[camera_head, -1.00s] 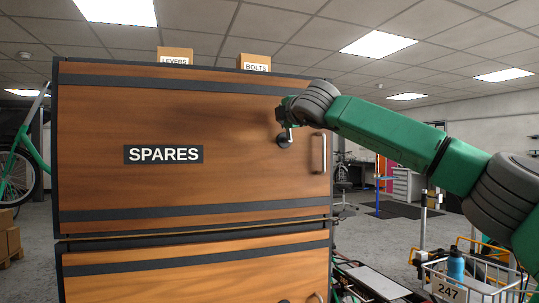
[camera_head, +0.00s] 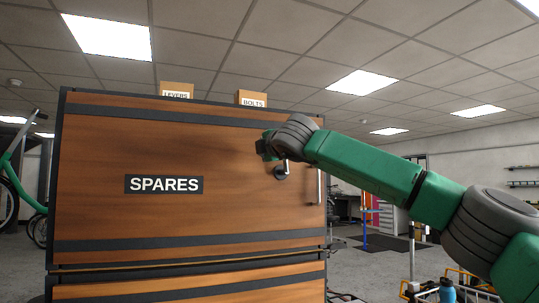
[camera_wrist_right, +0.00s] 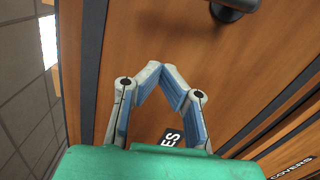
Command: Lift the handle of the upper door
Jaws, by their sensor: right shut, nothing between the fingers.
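The upper door (camera_head: 150,150) is brown wood with dark bands and a SPARES label (camera_head: 164,184). A dark round-based handle with a short metal lever (camera_head: 282,172) sits on its right side. It shows partly at the top edge of the right wrist view (camera_wrist_right: 230,10). My right gripper (camera_head: 266,148) is just above and left of this handle in the head view, in front of the door. In the wrist view its fingers (camera_wrist_right: 161,72) converge at the tips, shut and empty, apart from the handle. My left gripper is not in view.
A vertical metal bar (camera_head: 314,185) is at the door's right edge. A lower door (camera_head: 190,290) lies below. LEVERS (camera_head: 176,90) and BOLTS (camera_head: 252,99) boxes stand on top. A blue bottle (camera_head: 447,291) is at bottom right.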

